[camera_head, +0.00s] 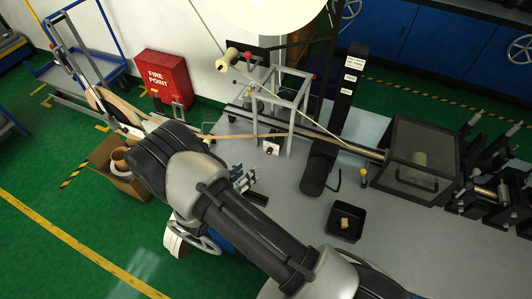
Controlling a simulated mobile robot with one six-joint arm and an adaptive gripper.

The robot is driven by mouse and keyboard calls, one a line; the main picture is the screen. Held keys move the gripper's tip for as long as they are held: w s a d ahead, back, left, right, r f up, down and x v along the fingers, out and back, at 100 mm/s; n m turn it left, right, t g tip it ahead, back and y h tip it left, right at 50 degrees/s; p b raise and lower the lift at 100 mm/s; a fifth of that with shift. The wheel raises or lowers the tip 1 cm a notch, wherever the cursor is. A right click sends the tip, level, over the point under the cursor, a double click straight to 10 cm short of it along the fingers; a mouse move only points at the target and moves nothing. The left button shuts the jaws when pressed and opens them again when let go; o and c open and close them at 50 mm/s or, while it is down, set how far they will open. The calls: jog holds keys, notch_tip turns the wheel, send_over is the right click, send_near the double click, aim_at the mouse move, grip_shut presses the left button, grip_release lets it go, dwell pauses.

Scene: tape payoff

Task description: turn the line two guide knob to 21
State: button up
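A small dark knob on a white plate (271,147) sits at the foot of a grey metal frame (293,108) on the bench. It could be a guide knob, but its line and its scale are too small to read. A yellow-topped knob (363,173) stands farther right on the bench. My arm crosses the picture from bottom right to upper left and hides part of the bench's left end. I cannot make out my gripper; it seems hidden behind the arm's far end, left of the frame.
A black post (348,92) bears several white labels, unreadable here. A dark clear-sided box (416,155) covers part of the line at right. A black tray (344,223) holds a small tan piece. A red fire point box (163,79) and a cardboard box (112,173) stand left.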

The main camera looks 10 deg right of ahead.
aim_at(268, 153)
jog(key=b+x, duration=0.1)
jog(key=x, duration=1.4)
jog(key=shift+w+d, duration=0.15)
jog(key=shift+d, duration=0.1)
grip_shut()
